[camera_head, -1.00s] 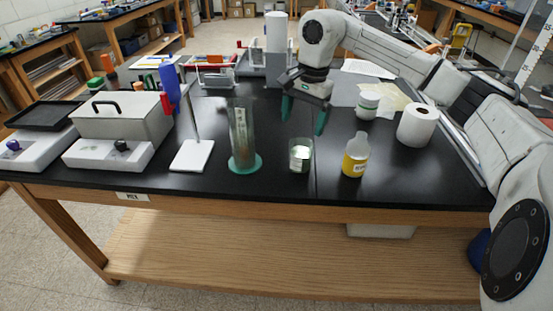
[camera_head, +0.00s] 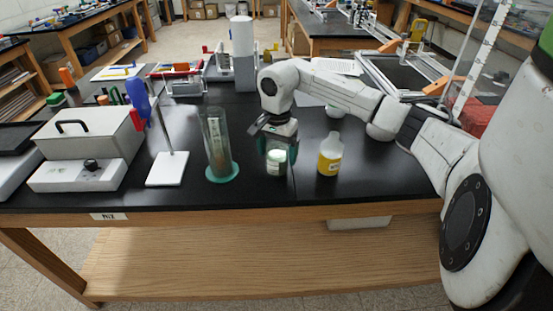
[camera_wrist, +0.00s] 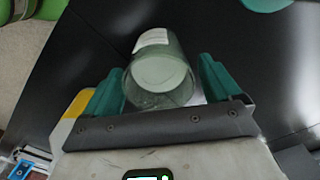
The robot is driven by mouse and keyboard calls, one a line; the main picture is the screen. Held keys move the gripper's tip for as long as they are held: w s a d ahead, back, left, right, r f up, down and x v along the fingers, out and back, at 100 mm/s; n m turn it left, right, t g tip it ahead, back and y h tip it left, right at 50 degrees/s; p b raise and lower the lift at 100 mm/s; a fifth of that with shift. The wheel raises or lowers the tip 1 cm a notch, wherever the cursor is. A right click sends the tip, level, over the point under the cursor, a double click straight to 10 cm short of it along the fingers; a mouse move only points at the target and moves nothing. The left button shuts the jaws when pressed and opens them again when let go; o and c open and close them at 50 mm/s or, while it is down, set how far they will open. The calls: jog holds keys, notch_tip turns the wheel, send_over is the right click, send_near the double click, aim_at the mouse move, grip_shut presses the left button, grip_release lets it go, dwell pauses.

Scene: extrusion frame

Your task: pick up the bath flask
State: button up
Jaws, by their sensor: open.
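A short, clear glass vessel with a pale label and whitish contents, which I take to be the bath flask (camera_head: 277,163), stands upright near the bench's front. It also fills the middle of the wrist view (camera_wrist: 160,78). My gripper (camera_head: 278,148) is low over it, its green fingers open. In the wrist view my gripper (camera_wrist: 161,68) has one finger on each side of the flask. A narrow gap shows on the right; the left finger is very close, and I cannot tell whether it touches.
A clear cylinder (camera_head: 217,145) on a green base stands just left of the flask. A bottle of yellow liquid (camera_head: 330,155) stands close on the right. Further left are a white stand plate (camera_head: 167,170) and a grey bath box (camera_head: 92,135). The black bench top (camera_head: 240,196) in front is clear.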

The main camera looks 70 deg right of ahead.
jog(key=shift+f, duration=0.55)
jog(key=c, duration=1.1)
jog(key=shift+r, duration=0.2)
